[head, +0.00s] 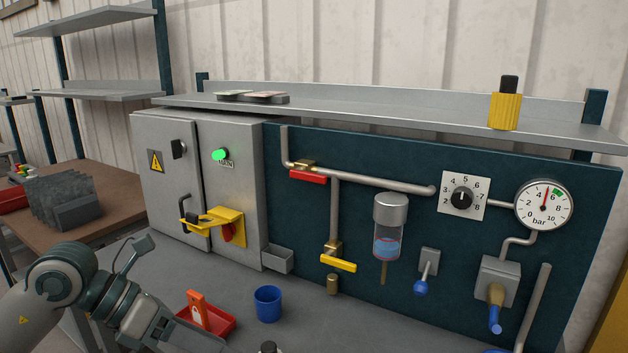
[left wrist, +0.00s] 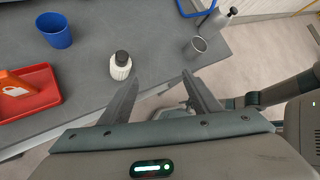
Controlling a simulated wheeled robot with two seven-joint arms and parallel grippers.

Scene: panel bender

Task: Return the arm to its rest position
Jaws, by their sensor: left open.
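On the bench are a blue cup (head: 268,303) and a red tray (head: 222,327) with an orange padlock-marked piece (head: 197,310). The cabinet (head: 160,190) and pipe panel (head: 350,240) rise behind.

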